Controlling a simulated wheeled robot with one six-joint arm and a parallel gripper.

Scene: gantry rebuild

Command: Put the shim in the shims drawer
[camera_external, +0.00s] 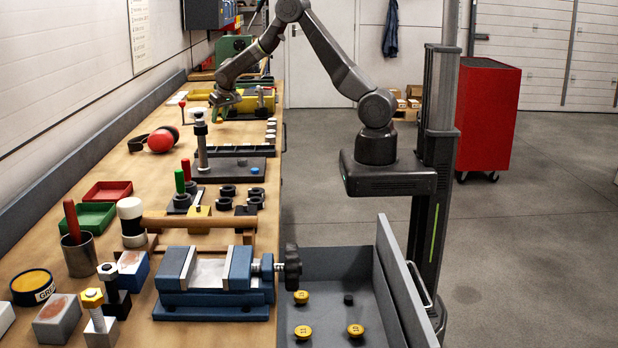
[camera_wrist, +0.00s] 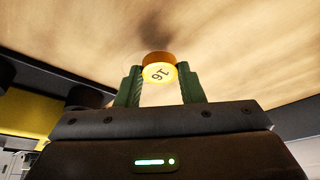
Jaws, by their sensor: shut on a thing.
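My gripper (camera_external: 222,101) is over the far part of the bench. In the wrist view, its green fingers (camera_wrist: 160,88) are shut on a round yellow-orange shim (camera_wrist: 158,58) marked with what looks like 16. The shim is too small to make out in the external view. An open grey drawer (camera_external: 392,275) juts out from the bench's right side at the front. It holds several yellow discs (camera_external: 301,297) and a small black piece (camera_external: 348,299). No name shows on the drawer.
The bench (camera_external: 150,222) carries a blue vise (camera_external: 215,283) beside the drawer, a wooden rack (camera_external: 198,223) and a dark plate with a post (camera_external: 202,150). Red earmuffs (camera_external: 160,140) lie left of it. A red cabinet (camera_external: 487,115) stands on the floor.

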